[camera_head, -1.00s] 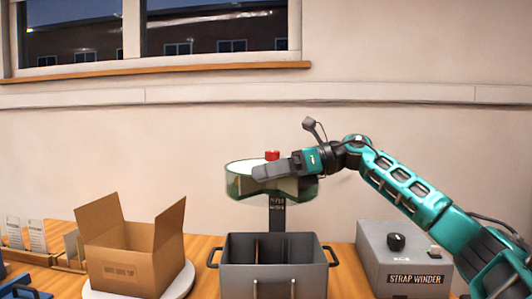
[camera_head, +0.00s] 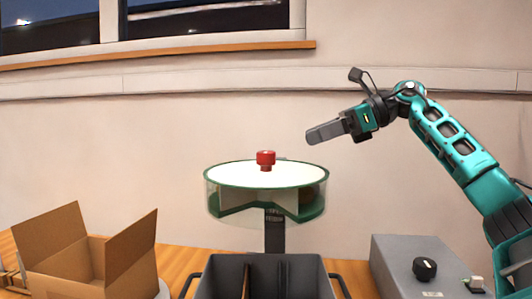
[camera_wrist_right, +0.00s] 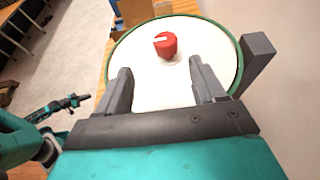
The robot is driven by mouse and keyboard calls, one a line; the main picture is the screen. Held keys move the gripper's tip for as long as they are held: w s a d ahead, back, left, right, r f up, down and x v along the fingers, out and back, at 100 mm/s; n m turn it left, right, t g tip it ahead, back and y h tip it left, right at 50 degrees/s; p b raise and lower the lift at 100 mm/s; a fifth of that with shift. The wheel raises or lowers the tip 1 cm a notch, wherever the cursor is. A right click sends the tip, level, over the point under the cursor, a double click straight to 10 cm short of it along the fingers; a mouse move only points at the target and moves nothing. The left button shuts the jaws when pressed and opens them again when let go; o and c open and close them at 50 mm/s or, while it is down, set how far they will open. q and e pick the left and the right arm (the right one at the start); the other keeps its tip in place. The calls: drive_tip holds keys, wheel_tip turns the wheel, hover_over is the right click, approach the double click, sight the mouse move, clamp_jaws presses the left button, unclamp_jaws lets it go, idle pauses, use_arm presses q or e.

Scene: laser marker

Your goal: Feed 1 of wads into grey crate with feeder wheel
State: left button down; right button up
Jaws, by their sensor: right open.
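The feeder wheel (camera_head: 222,176) is a round drum with a white top, green rims and clear sides, standing on a dark post above the crate. A red knob (camera_head: 265,159) with a white mark sits on its top. A brownish shape shows inside the drum at the right; I cannot tell if it is a wad. The grey crate (camera_head: 224,282) stands below, with dividers inside. My right gripper (camera_head: 310,137) is up and to the right of the wheel, empty. In the right wrist view its open fingers (camera_wrist_right: 160,82) point toward the red knob (camera_wrist_right: 166,45), apart from it. My left gripper is not in view.
An open cardboard box (camera_head: 88,270) stands left of the crate. A grey control box (camera_head: 405,258) with a black dial (camera_head: 425,268) stands at the right. A wall with a window is behind. The space above the wheel is clear.

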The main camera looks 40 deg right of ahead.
sight(270, 152)
drive_tip(key=shift+d+r, duration=0.15)
drive_tip(key=shift+d, duration=0.4)
drive_tip(key=x, duration=1.3)
drive_tip(key=shift+s, duration=0.1)
clamp_jaws()
